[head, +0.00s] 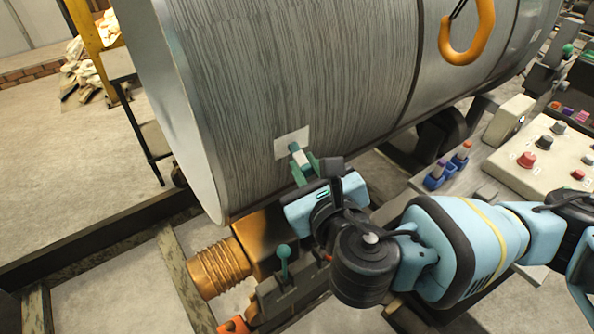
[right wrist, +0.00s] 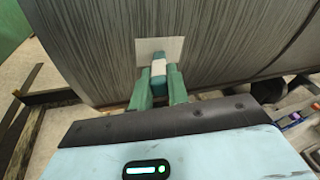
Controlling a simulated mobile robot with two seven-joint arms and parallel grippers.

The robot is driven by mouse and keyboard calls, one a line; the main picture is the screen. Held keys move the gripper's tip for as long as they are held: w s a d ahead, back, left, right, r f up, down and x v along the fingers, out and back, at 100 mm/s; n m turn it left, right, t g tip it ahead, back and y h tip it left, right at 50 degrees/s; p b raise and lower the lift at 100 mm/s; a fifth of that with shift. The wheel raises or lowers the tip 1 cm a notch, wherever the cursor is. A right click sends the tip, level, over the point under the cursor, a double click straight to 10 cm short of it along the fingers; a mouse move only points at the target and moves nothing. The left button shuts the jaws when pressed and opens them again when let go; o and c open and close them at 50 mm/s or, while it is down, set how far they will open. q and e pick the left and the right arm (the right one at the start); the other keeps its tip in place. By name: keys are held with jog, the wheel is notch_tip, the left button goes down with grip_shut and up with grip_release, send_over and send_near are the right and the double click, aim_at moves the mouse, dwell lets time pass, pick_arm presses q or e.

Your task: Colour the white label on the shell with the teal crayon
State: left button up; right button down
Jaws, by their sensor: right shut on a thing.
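The shell (head: 340,70) is a large grey cylinder lying on its side. Its white label (head: 283,143) is a small square near the lower left end, and it also shows in the right wrist view (right wrist: 174,45). My right gripper (head: 304,166) is shut on the teal crayon (head: 294,147), which has a white band around it. In the right wrist view the crayon (right wrist: 158,66) overlaps the lower middle of the label. I cannot tell whether its tip touches. No teal colour shows on the visible part of the label. My left gripper is not in view.
An orange hook (head: 466,30) hangs in front of the shell at upper right. A control box with knobs (head: 540,155) and a blue holder with crayons (head: 440,180) stand at right. An orange ribbed part (head: 220,268) and a green-topped lever (head: 284,262) are below the shell.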

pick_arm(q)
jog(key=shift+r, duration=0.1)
pick_arm(e)
jog(key=shift+w+d, duration=0.1)
jog(key=shift+d, duration=0.05)
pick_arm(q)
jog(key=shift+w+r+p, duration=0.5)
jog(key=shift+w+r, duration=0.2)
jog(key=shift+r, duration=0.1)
pick_arm(e)
jog(key=shift+w+d, duration=0.65)
jog(key=shift+d, duration=0.2)
jog(key=shift+w+d, duration=0.65)
jog(key=shift+d, duration=0.15)
jog(key=s+a+p, duration=0.2)
jog(key=a, duration=0.1)
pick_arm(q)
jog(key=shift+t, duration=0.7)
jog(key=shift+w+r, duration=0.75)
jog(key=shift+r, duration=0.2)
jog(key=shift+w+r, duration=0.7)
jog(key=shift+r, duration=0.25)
pick_arm(e)
jog(key=shift+s+a, duration=0.3)
jog(key=shift+a, duration=0.05)
